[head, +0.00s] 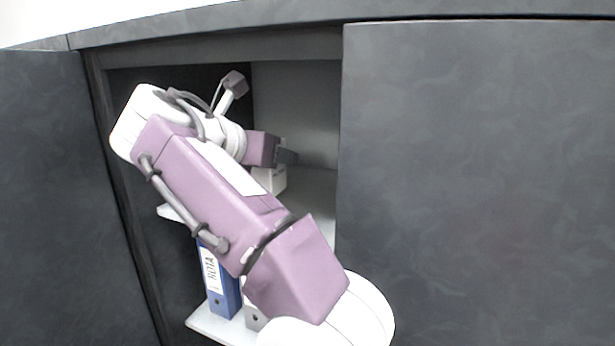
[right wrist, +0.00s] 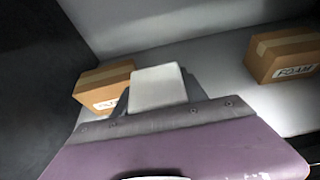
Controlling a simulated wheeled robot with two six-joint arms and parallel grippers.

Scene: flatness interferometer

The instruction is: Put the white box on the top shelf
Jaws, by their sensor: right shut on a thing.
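The white box (head: 272,180) shows partly behind my right gripper (head: 286,157) inside the open cupboard in the head view. My right gripper is shut on it. In the right wrist view the white box (right wrist: 158,88) stands out beyond the gripper body, over the pale top shelf (right wrist: 215,70). The shelf also shows in the head view (head: 315,190), to the right of the box. I cannot tell whether the box touches the shelf. My left gripper is not in view.
Two cardboard boxes stand on the shelf, one left (right wrist: 104,86) and one right (right wrist: 284,54) of the white box. A blue binder (head: 222,285) stands on a lower shelf. A dark door panel (head: 480,180) borders the opening on the right.

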